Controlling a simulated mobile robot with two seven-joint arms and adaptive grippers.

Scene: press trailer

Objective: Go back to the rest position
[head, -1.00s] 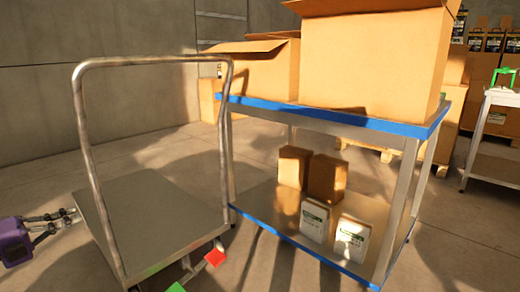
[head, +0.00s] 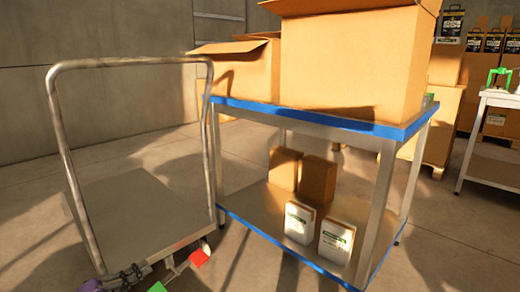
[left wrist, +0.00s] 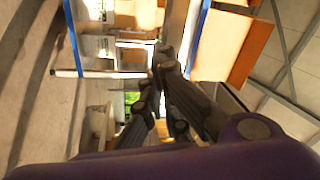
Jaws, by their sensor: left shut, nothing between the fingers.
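My left gripper (head: 128,277) is at the bottom left of the head view, in front of the near end of the trolley, with its purple body cut off by the frame edge. In the left wrist view its dark fingers (left wrist: 155,85) are closed together with nothing between them. The platform trolley (head: 130,215) has a grey deck and a tall bent metal handle. A red pedal (head: 199,257) and a green pedal (head: 157,287) show at its near end. I cannot tell whether the gripper touches the trolley. My right gripper is not in view.
A blue-edged two-level table (head: 320,121) stands right of the trolley. Large open cartons (head: 350,65) are on top; small brown boxes (head: 318,180) and white packs (head: 336,240) are on its lower shelf. Another table (head: 497,165) stands at the far right. Floor is clear between the tables.

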